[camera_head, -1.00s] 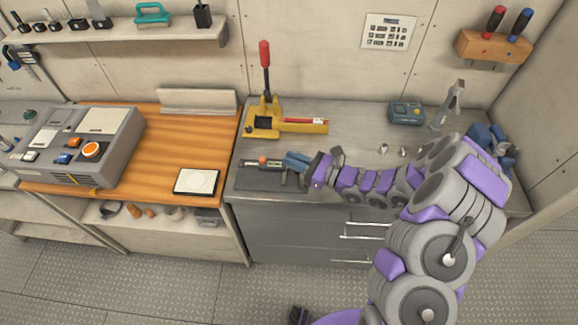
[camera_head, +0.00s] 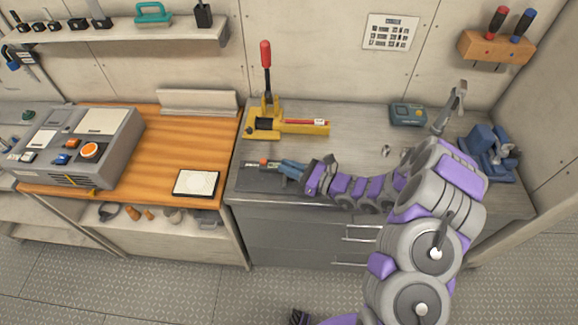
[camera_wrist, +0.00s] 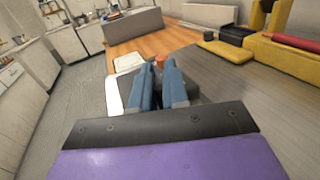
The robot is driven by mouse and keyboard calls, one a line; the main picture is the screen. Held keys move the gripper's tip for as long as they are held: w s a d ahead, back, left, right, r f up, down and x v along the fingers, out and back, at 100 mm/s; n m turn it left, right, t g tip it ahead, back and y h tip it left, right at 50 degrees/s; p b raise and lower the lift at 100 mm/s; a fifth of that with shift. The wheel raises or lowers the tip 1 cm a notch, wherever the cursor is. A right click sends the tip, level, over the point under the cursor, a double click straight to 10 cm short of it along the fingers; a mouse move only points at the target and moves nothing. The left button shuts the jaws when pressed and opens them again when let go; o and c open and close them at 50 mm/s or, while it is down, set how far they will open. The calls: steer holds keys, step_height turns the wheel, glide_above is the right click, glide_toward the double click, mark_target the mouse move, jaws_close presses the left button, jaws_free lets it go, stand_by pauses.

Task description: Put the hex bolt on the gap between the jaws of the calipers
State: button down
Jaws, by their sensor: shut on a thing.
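My gripper (camera_head: 281,167) reaches in from the right, low over the right end of the calipers. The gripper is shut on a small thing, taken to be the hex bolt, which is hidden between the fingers. The jaw gap is also hidden.
A yellow press with a red-tipped lever (camera_head: 266,85) stands behind the calipers. A small metal piece (camera_head: 385,150) lies to the right. A green-grey box (camera_head: 407,114) and a blue vise (camera_head: 487,152) stand further right. A wooden bench (camera_head: 170,135) adjoins at left.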

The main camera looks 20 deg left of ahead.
steer(key=shift+f, duration=0.3)
steer(key=c, duration=1.1)
jaws_free()
steer(key=shift+s+f, duration=0.15)
steer(key=shift+c, duration=0.2)
steer(key=d, duration=0.3)
steer(key=s+d+r+p, duration=0.1)
steer(key=d, duration=0.3)
steer(key=d+p, duration=0.1)
steer(key=d, duration=0.2)
steer(key=shift+s+d+r, duration=0.15)
steer(key=shift+d+r, duration=0.2)
steer(key=shift+d, duration=0.05)
steer(key=shift+s+d, duration=0.15)
steer(key=shift+d, duration=0.4)
